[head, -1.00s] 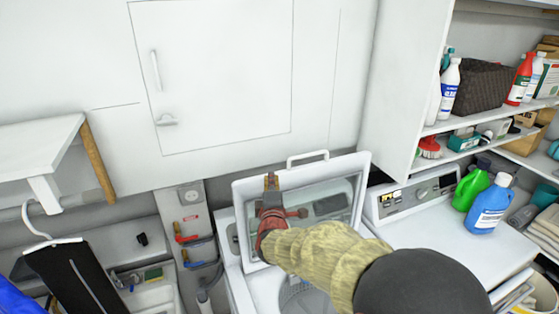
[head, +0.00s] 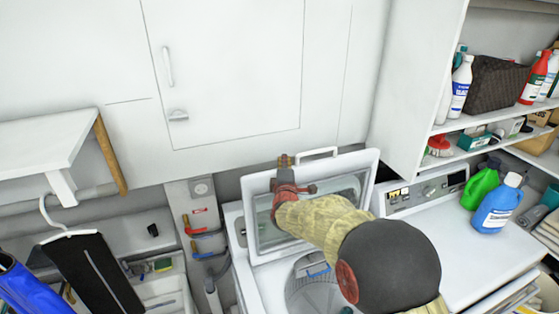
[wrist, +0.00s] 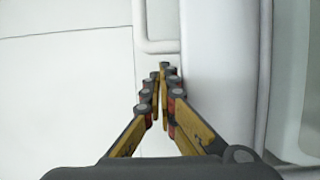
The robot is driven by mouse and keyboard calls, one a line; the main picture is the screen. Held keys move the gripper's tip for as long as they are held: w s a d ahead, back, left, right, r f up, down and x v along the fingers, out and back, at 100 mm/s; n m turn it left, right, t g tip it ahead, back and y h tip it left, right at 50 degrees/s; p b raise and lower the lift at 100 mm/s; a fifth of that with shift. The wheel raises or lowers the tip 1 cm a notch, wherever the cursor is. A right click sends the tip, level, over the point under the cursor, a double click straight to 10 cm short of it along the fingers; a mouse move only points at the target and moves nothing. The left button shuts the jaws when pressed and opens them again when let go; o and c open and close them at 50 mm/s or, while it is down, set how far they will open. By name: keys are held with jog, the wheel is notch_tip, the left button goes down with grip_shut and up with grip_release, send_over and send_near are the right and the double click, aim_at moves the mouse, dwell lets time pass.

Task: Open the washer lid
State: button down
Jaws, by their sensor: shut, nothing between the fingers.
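The washer lid (head: 352,168) stands raised and tilted back in the head view, a white frame around a clear pane. Its white handle (head: 316,152) is at the top edge, and the handle also shows in the wrist view (wrist: 140,25). The washer (head: 262,280) is open below, with its drum (head: 318,290) partly visible behind my arm. My gripper (head: 286,160) is in front of the lid's upper left part, near the top edge and left of the handle. In the wrist view my gripper (wrist: 163,72) is shut and empty, beside the lid's edge. Contact with the lid cannot be told.
A second white machine (head: 440,235) stands to the right with green (head: 479,188) and blue (head: 496,207) bottles on top. Shelves with bottles are further right. A white wall cabinet (head: 225,80) is behind. A black garment on a hanger (head: 95,275) hangs at left.

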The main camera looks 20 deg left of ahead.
jog(key=shift+s+d, duration=0.3)
jog(key=shift+d, duration=0.5)
jog(key=shift+s+d, duration=0.1)
jog(key=shift+s+d+f+b, duration=0.2)
jog(key=shift+s+b, duration=0.1)
jog(key=shift+b, duration=0.25)
jog(key=s+d+t+b, duration=0.2)
jog(key=s+d+b, duration=0.2)
jog(key=s+b, duration=0.2)
jog(key=shift+d+m+y+b, duration=0.25)
jog(key=shift+m+y+b, duration=0.05)
jog(key=shift+m+b, duration=0.1)
